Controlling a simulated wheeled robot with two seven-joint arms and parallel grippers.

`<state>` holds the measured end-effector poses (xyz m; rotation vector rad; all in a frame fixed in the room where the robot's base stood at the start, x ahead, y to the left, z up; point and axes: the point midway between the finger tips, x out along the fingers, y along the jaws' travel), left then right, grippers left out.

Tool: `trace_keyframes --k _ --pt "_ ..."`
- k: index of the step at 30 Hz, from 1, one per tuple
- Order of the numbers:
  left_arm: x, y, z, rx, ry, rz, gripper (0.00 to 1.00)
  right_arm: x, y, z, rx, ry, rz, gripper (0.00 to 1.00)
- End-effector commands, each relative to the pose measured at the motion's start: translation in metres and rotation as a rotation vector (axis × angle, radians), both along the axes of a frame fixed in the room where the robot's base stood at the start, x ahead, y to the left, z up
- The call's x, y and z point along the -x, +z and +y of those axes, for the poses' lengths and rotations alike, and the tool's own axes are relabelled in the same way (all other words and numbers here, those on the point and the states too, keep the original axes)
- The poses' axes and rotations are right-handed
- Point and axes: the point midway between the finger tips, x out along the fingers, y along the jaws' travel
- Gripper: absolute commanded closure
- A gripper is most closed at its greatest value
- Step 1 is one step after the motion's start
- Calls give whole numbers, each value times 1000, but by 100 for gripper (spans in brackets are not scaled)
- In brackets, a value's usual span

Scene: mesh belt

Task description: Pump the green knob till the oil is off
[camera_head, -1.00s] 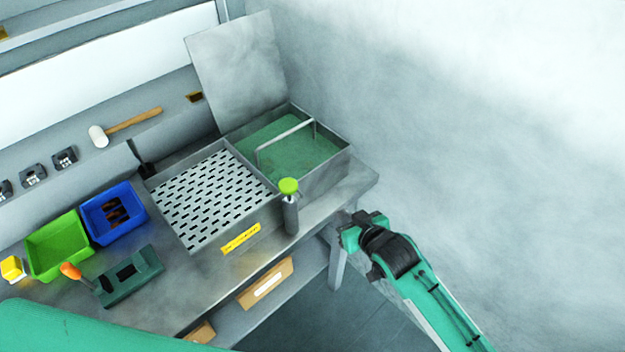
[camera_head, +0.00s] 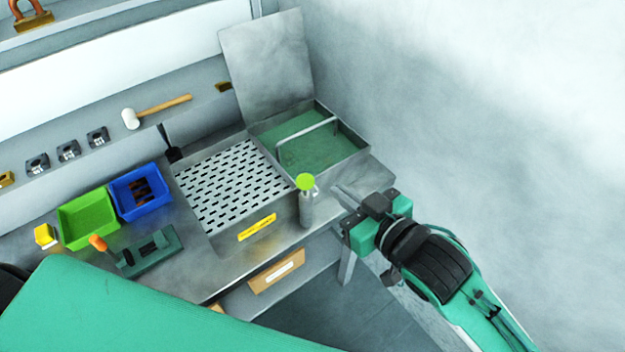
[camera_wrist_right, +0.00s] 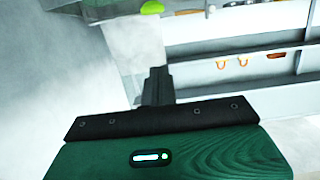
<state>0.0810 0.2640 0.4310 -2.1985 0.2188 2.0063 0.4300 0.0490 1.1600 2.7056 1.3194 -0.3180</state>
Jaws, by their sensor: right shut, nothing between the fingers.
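The green knob (camera_head: 305,181) tops a short grey cylinder (camera_head: 306,208) at the front right of the washing basin. A perforated tray (camera_head: 230,184) fills the left part of the basin, and a green bath with a metal bar handle (camera_head: 318,150) is on the right. My right gripper (camera_head: 342,194) is shut and empty, just right of the knob and apart from it. In the right wrist view the gripper (camera_wrist_right: 156,82) points toward the bench, with a green round shape (camera_wrist_right: 152,7), likely the knob, at the top edge. My left gripper is not in view.
A green bin (camera_head: 88,218), a blue bin (camera_head: 140,191) and a green fixture with an orange handle (camera_head: 150,252) stand on the left of the bench. A mallet (camera_head: 155,110) lies behind. A raised metal lid (camera_head: 268,62) stands at the back. Open floor is at front right.

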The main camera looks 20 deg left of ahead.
Motion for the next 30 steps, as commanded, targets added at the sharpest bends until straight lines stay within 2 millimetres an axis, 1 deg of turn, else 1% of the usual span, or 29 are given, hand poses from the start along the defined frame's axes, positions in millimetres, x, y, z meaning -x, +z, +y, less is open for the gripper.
trace_keyframes --k 5,20,21,24,30 --pt "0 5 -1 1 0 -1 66 -7 -1 9 0 0 0 100" --pt "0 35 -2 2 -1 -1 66 -60 -20 76 1 0 1 100" --pt "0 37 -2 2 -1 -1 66 -62 -24 78 2 0 3 100" --pt "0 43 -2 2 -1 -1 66 -60 -43 76 3 -1 4 100" --pt "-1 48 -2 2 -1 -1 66 -60 -61 76 2 -1 1 100"
